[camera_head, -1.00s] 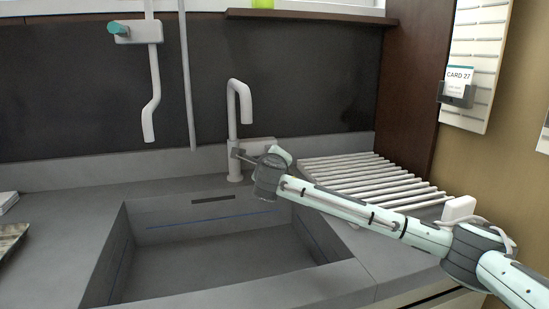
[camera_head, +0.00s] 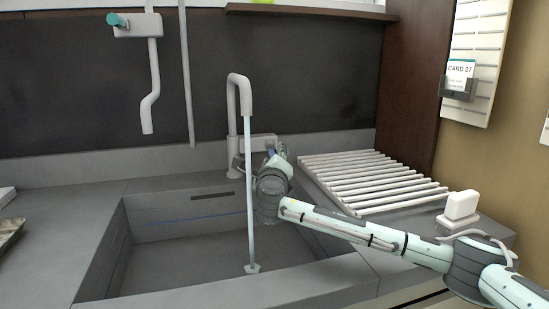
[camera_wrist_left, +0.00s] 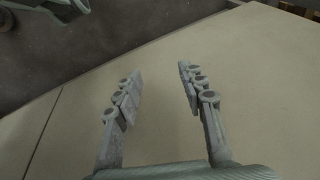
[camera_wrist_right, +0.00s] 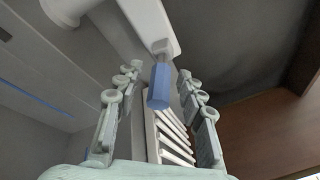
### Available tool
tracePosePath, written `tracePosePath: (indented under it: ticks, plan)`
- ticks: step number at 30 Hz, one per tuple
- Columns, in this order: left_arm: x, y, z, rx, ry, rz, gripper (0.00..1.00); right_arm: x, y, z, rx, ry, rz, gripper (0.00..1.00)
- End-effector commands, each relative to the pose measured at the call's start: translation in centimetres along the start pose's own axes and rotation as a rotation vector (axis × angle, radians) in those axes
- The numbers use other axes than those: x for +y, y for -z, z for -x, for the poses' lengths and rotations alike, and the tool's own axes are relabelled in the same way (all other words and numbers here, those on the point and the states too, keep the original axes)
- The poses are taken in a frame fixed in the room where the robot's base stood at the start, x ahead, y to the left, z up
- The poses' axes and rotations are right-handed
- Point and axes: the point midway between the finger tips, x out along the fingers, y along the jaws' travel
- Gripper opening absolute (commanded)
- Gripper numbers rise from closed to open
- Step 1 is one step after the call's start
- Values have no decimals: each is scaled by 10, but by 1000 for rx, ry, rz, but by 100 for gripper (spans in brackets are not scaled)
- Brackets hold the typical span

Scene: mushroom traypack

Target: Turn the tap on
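The white tap (camera_head: 233,115) stands behind the sink with its spout bent down. A thin stream of water (camera_head: 249,190) runs from the spout into the sink (camera_head: 190,258). My right gripper (camera_head: 279,151) is just right of the tap, by the white block beside it (camera_head: 258,143). In the right wrist view, a blue handle (camera_wrist_right: 159,86) sticks out of this block between the open fingers (camera_wrist_right: 157,78). I see gaps on both sides of the handle. My left gripper (camera_wrist_left: 157,82) is open and empty over a pale surface.
A ribbed white drying rack (camera_head: 370,180) lies right of the sink. A second white fixture with a teal knob (camera_head: 116,20) is on the back wall at upper left. A white object (camera_head: 460,207) stands on the right counter. The left counter (camera_head: 75,215) is mostly clear.

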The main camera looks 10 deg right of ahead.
Motion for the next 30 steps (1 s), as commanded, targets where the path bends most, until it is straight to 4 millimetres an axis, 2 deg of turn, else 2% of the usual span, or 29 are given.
tracePosePath:
  ticks: [8, 11, 21, 25, 30]
  plan:
    - [-1, 1, 0, 2, 1, 0, 40, 0, 0, 7, -1, -1, 0, 39]
    - [0, 1, 0, 1, 1, 0, 40, 1, 0, 21, -2, -2, 0, 39]
    - [0, 0, 0, 1, 1, 0, 40, 0, 0, 92, -2, -2, -1, 39]
    - [0, 0, 0, 1, 1, 0, 40, 0, 0, 110, 0, -1, 0, 39]
    - [0, 0, 0, 1, 1, 0, 40, 0, 0, 120, 1, 0, 0, 39]
